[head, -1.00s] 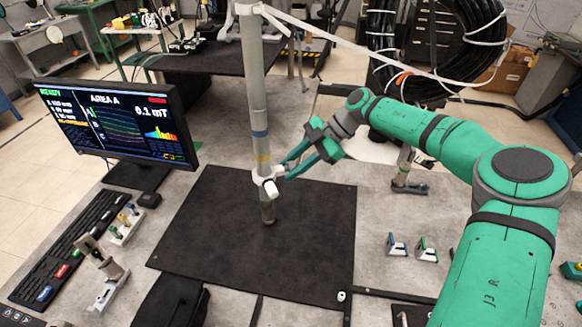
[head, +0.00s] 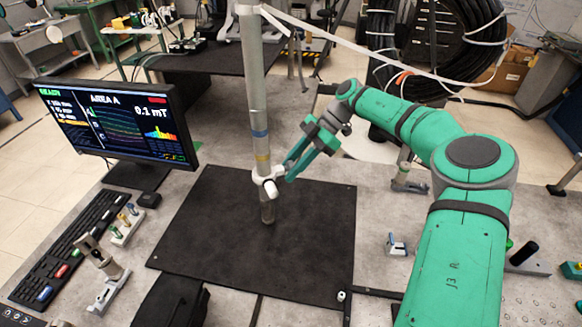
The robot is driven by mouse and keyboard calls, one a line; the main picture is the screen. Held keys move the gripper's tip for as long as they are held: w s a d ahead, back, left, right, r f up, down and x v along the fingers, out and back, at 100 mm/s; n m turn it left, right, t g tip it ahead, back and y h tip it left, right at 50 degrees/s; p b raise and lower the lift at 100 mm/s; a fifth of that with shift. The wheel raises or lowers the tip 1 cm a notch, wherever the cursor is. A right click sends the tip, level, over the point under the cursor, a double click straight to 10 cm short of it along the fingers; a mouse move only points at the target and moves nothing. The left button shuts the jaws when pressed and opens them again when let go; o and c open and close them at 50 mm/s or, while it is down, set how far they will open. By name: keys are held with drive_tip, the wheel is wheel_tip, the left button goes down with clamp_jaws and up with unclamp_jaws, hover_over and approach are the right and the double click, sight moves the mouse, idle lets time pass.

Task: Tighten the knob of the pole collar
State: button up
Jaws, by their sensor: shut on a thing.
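The grey pole (head: 255,95) stands upright on the black mat, with a blue band and a yellow band above its collar. The white pole collar (head: 262,179) sits around the pole near its lower end. A pale knob (head: 270,189) sticks out from the collar toward the camera. My green gripper (head: 286,173) reaches in from the right, with its fingertips at the collar's right side. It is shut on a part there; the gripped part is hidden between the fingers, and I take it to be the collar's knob.
The black mat (head: 215,235) around the pole is clear. A monitor (head: 118,125) and a keyboard (head: 72,245) stand at the left. A small holder (head: 396,244) is on the table at the right. A white strap (head: 350,55) runs from the pole top across the back.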

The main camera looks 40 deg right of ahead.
drive_tip(key=o, duration=1.1)
drive_tip(key=shift+c, duration=0.2)
drive_tip(key=v, duration=1)
drive_tip(key=shift+d+r, duration=0.25)
drive_tip(key=shift+d, duration=0.05)
drive_tip(key=shift+s, duration=0.1)
